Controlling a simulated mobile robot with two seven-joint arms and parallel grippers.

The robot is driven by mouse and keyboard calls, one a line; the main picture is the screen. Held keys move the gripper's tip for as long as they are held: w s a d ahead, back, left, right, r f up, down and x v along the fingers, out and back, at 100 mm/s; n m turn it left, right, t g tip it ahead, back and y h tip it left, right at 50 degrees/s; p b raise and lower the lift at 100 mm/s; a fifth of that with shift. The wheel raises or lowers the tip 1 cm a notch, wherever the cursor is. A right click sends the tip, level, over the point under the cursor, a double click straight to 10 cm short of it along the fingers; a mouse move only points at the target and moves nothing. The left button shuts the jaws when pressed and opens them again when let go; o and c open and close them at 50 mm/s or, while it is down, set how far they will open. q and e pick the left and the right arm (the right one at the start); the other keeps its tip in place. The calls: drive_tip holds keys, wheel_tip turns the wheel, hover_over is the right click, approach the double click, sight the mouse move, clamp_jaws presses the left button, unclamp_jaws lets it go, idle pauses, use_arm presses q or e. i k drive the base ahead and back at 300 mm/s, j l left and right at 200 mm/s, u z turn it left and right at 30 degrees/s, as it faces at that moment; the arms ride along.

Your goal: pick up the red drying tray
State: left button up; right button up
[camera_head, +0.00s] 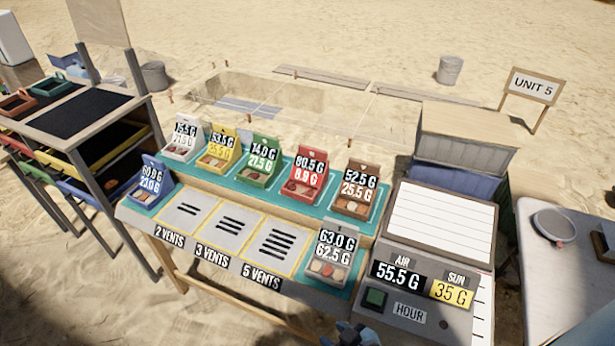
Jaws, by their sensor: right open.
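The red drying tray (303,178) stands in the back row on the teal strip of the bench, between the green tray (261,165) and the brown tray (354,190). Its back panel reads 80.5 G and 8.9 G, and small dark reddish and pale pieces lie in it. My right gripper (357,334) shows only in part at the bottom edge, near the front of the bench. It is well apart from the red tray and holds nothing that I can see. My left gripper is not in view.
White (186,142) and yellow (219,152) trays stand farther left in the row. A blue tray (149,187) is at the left end, a grey tray (330,262) at the front. Three vent panels (225,225) are empty. A console (440,226) stands right.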

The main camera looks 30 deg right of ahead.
sight(309, 176)
drive_tip(key=i+z, duration=0.1)
drive_tip(key=z, duration=0.4)
drive_tip(key=i+j+z, duration=0.4)
drive_tip(key=j, duration=0.25)
drive_tip(key=i+j+z, duration=0.2)
drive_tip(key=j, duration=0.15)
